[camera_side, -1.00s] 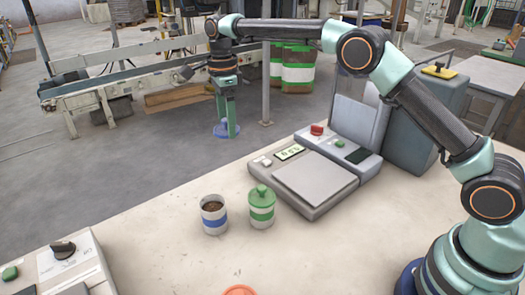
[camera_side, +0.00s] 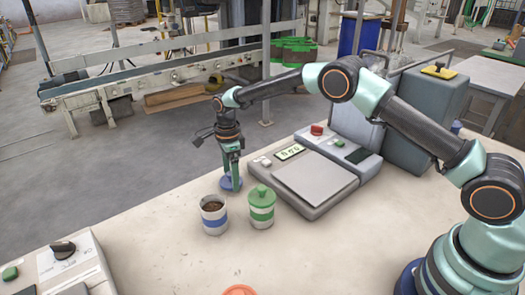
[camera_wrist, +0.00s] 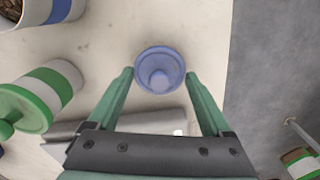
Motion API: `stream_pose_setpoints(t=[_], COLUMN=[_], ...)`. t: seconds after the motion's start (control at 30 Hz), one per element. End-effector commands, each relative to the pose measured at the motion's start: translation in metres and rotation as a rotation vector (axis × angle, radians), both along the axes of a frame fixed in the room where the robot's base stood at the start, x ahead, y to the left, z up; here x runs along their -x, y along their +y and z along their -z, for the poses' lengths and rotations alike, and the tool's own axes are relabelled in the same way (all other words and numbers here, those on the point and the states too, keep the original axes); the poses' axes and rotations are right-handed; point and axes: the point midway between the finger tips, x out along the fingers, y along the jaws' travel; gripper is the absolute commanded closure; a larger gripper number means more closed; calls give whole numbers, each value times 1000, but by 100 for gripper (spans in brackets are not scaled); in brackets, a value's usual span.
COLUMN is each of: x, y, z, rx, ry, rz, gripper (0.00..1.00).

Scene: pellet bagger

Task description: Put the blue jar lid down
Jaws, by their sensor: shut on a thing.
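The blue jar lid (camera_side: 231,184), a round disc with a raised knob, is held at the tips of my gripper (camera_side: 232,176). In the wrist view the lid (camera_wrist: 160,70) sits between the two green fingertips. It is low at the far edge of the table, behind the open jar; I cannot tell whether it touches the surface. The open jar (camera_side: 214,223) is white with a blue band and holds brown pellets. It shows partly at the top left of the wrist view (camera_wrist: 62,10).
A white jar with a green band and green lid (camera_side: 262,214) stands close right of the open jar. A scale (camera_side: 315,181) is farther right. A control box (camera_side: 68,268) is at the front left. The table (camera_side: 150,235) left of the jars is clear.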

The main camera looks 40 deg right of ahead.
Motion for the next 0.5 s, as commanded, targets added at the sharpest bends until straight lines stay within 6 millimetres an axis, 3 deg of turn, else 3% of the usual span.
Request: stream_pose_setpoints(t=[0.1,0.47,0.5], x=[0,0,0], y=[0,0,0], z=[14,17,17], rx=[0,0,0], ry=[0,0,0], rz=[0,0,0], gripper=[68,68,8])
